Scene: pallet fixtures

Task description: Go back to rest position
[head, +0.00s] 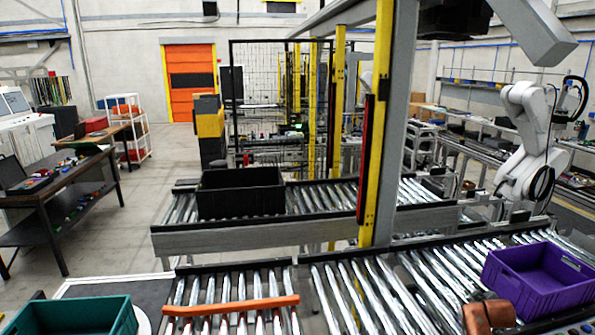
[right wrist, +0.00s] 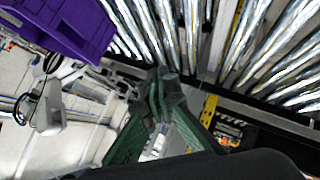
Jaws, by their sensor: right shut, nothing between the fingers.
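My right gripper (right wrist: 163,82) shows in the middle of the right wrist view. Its dark green fingers come together at the tips, with nothing between them. It appears apart from the metal rollers (right wrist: 190,40) and the purple crate (right wrist: 75,25), which lie beyond it in that view. In the head view I cannot clearly make out its fingers. My left gripper is not in view.
The purple crate in the head view (head: 541,284) stands on the right of the near roller conveyor (head: 345,300). A brown object (head: 489,313) is beside it. A black crate (head: 240,193) sits on the far conveyor. A teal crate (head: 75,317) is at bottom left. A yellow post (head: 380,130) rises centrally.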

